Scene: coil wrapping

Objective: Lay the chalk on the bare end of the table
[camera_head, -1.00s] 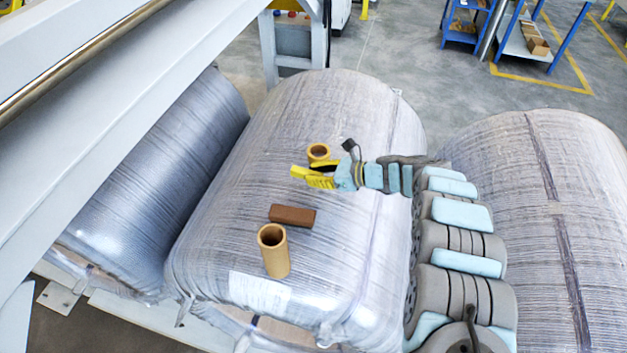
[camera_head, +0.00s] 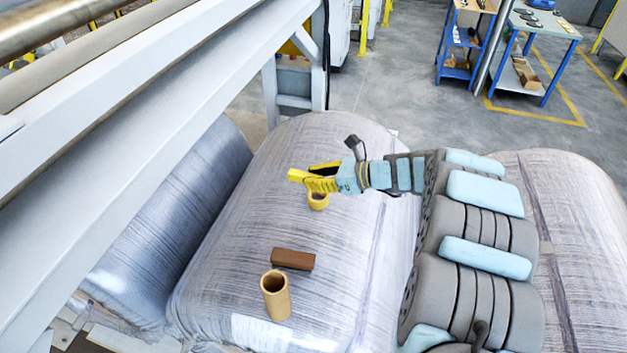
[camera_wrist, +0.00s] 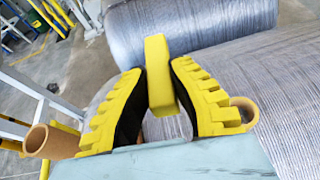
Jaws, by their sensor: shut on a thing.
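My gripper (camera_head: 318,180) is shut on a yellow block-shaped stick, the chalk (camera_head: 296,174). In the wrist view the chalk (camera_wrist: 160,75) stands between the two yellow ribbed fingers (camera_wrist: 160,92), its near end clear of them. The gripper is above the middle wrapped coil, with nothing visibly touching the chalk but the fingers. A table with a light top (camera_head: 548,26) and blue legs stands far off at the back right. Several small dark things lie toward its far end, and its near end looks bare.
The wrapped coil (camera_head: 240,240) carries a brown block (camera_head: 293,259), a tan tube (camera_head: 276,300) and another tan tube (camera_head: 318,202) just below my gripper. A grey beam (camera_head: 130,170) crosses the left. A blue shelf stand (camera_head: 458,72) is beside the table. Open floor (camera_head: 400,100) lies between.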

